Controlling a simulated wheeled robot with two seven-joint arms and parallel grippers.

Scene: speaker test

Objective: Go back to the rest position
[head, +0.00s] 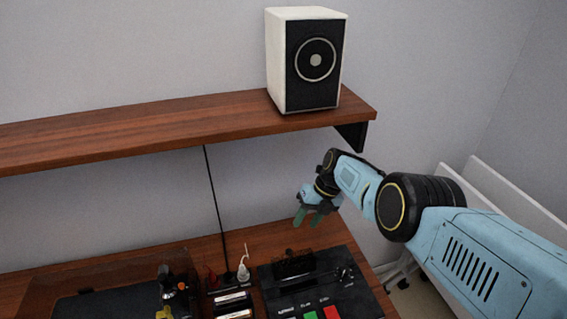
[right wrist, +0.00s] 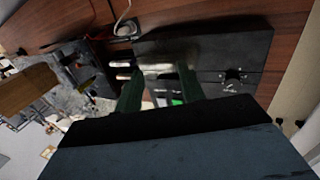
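My right gripper (head: 307,222) reaches in from the right, below the shelf, and points down above the back of the black device on the table. Its two green fingers stand apart with nothing between them. They also show in the right wrist view (right wrist: 160,75), spread over the black device (right wrist: 205,52). My left gripper is in neither view.
A white speaker with a black front (head: 315,62) stands near the right end of the wooden shelf (head: 180,122). Below, the table (head: 290,236) bears the black device (head: 330,288) with green and red buttons, a cable with a white plug (head: 243,270), and a dark turntable-like unit (head: 105,306).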

